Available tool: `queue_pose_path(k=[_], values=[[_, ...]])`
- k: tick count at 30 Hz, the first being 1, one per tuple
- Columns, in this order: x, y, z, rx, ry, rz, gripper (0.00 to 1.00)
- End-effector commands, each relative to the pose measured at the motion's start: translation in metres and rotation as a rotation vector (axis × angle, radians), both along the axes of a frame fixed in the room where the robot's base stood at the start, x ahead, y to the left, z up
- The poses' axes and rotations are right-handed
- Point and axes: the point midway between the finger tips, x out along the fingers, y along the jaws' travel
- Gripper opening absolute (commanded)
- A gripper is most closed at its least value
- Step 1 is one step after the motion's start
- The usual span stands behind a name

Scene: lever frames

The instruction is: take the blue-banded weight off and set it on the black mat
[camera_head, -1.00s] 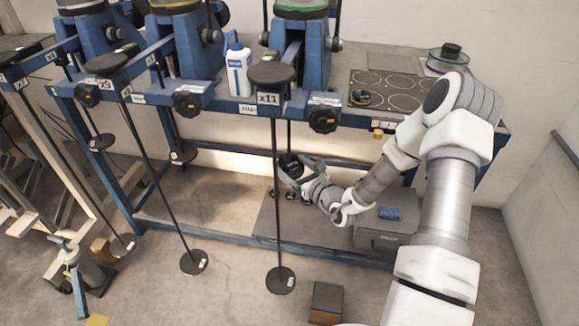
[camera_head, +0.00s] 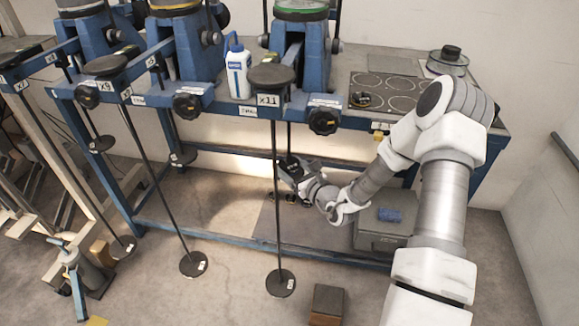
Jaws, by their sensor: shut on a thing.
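My gripper (camera_head: 289,166) is under the bench, at the hanging rod below the x11 lever (camera_head: 270,98). It is shut on a small dark weight (camera_head: 288,160) at that rod. The jaws and wrist hide much of the weight, and I cannot make out a blue band. I cannot tell whether the weight is still seated on its hanger. A dark mat (camera_head: 421,91) with ring outlines lies on the bench top at right. A small black piece (camera_head: 361,99) lies at its left side.
A white bottle (camera_head: 238,75) stands on the bench left of the x11 frame. A round lidded pan (camera_head: 447,62) is behind the mat. A grey case (camera_head: 383,235) stands below the arm. Several long rods with disc ends hang in front, one (camera_head: 281,284) near my gripper.

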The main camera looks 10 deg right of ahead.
Motion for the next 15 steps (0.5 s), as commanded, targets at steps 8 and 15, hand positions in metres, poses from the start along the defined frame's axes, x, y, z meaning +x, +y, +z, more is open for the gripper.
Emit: queue_pose_path(k=[8,15], values=[[0.0004,0.0002,0.0027,0.0,-0.003,0.0,0.02],[0.0005,0.0002,0.0069,0.0,-0.003,0.0,0.02]])
